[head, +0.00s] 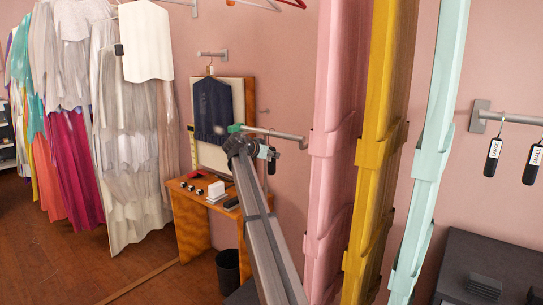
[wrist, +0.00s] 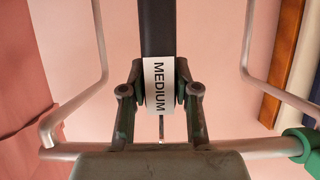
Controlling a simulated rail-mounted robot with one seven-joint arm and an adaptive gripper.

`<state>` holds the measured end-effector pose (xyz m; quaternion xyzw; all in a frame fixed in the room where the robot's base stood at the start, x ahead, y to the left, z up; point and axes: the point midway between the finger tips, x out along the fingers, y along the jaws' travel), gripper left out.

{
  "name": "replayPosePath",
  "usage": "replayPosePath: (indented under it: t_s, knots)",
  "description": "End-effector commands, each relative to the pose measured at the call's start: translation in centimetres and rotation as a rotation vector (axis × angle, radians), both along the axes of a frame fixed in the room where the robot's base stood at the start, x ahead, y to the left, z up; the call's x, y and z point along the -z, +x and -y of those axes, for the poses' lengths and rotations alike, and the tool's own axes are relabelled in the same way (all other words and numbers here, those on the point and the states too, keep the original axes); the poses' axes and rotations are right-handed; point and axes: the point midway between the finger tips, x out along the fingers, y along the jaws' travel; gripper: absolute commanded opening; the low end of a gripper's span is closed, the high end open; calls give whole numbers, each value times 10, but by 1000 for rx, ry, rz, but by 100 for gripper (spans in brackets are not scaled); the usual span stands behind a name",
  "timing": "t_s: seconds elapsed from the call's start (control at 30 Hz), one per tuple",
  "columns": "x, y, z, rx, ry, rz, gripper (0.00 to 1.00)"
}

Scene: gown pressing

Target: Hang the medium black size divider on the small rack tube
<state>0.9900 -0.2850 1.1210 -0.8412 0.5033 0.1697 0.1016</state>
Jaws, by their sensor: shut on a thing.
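The medium black size divider (wrist: 157,30) has a white MEDIUM label and is pinched by the label between the two fingertips of my gripper (wrist: 157,92) in the wrist view. Its thin wire hook runs down toward a grey horizontal tube (wrist: 255,148); I cannot tell whether it touches or goes over that tube. In the head view my gripper (head: 264,151) is beside a small grey rack tube (head: 285,135) with a bent end and a green piece at its left. The divider (head: 271,166) shows there as a small dark shape, mostly hidden by my gripper.
LARGE (head: 493,158) and SMALL (head: 534,164) dividers hang on a wall tube (head: 520,118) at right. Tall pink, yellow and mint panels (head: 335,180) stand close right of my arm. A wooden desk (head: 196,224) is behind, with gowns (head: 125,140) at left.

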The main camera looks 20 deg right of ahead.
Motion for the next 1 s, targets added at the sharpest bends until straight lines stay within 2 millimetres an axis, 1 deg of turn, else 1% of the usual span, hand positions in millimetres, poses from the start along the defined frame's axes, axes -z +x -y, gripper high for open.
replayPosePath:
  t_s: [0.27,0.3,0.37,0.73,1.0]
  knots:
    - [5,0,0,0,0,0,0]
    - [5,0,0,0,0,0,37]
    - [4,0,0,0,0,0,58]
    - [4,-1,-1,0,0,0,59]
    - [-4,-9,-17,-1,0,0,59]
